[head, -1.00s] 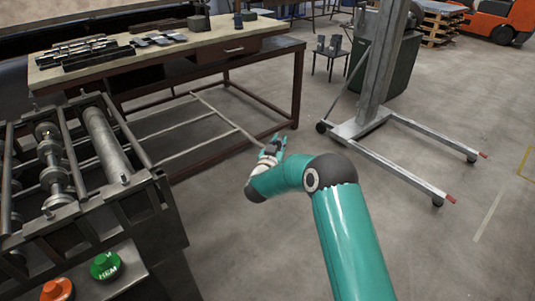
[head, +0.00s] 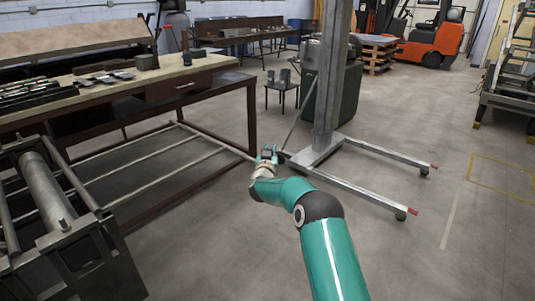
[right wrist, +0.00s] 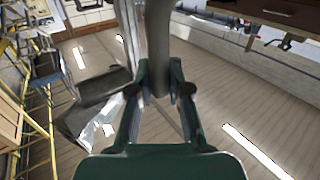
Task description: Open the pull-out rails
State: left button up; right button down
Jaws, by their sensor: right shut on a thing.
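The pull-out rails (head: 150,187) are thin grey bars. They reach out from the roller machine (head: 80,245) at the left and run low under the workbench. A slanting cross bar (head: 205,135) joins their outer ends. My right gripper (head: 268,152) is at the near end of this cross bar. In the right wrist view its two dark fingers (right wrist: 160,95) are closed around a grey round bar (right wrist: 158,45), which looks like the rails' cross bar. The exact contact is small in the head view. My left gripper is not in view.
The workbench (head: 215,80) with tools on top stands over the rails. A lifter with a mast (head: 332,80) and two floor legs (head: 345,178) stands just beyond my right gripper. An orange forklift (head: 432,45) is at the back.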

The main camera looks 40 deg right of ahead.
jog(key=shift+s+d+r, duration=0.15)
jog(key=shift+d+r, duration=0.1)
jog(key=shift+r, duration=0.05)
jog(key=c, duration=1.5)
grip_release()
jog(key=o, duration=0.4)
jog(key=shift+d+f, duration=0.1)
jog(key=shift+f, duration=0.1)
jog(key=shift+a+f, duration=0.1)
jog(key=shift+a, duration=0.1)
jog(key=shift+s+a, duration=0.15)
jog(key=shift+a, duration=0.3)
jog(key=v, duration=1.1)
